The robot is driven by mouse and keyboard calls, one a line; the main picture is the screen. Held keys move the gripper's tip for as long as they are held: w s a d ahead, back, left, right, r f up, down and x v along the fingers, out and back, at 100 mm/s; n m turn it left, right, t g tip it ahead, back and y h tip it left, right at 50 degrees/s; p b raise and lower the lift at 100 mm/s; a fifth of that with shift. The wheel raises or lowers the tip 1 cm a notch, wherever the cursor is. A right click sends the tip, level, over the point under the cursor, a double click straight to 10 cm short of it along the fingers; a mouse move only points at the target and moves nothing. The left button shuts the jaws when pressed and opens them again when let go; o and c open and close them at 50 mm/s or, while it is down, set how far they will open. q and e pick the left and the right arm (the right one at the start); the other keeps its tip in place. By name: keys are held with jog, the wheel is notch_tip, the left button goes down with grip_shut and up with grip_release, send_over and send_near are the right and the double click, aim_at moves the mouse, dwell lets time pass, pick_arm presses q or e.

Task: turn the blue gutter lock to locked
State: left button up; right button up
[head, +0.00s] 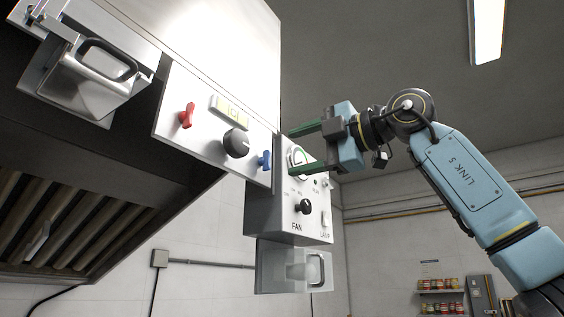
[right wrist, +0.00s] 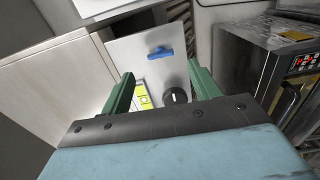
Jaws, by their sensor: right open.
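The blue gutter lock (head: 264,160) is a small blue handle at the right end of a pale panel on the hood. In the right wrist view the blue lock (right wrist: 160,53) shows beyond the fingers, above the black knob. My right gripper (head: 299,149) is open and empty, to the right of the blue lock and apart from it. In the right wrist view its green fingers (right wrist: 158,86) stand apart with the panel beyond them. My left gripper is not in view.
On the same panel (head: 200,136) are a red handle (head: 187,115), a black knob (head: 236,143) and a yellow-green level (head: 229,109). A fan control box (head: 290,220) with a dial and knob hangs just right, close to the fingers. Open air lies right of the box.

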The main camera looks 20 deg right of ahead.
jog(key=b+v, duration=0.1)
jog(key=v, duration=0.6)
jog(key=shift+s+d, duration=0.2)
jog(key=shift+s, duration=0.1)
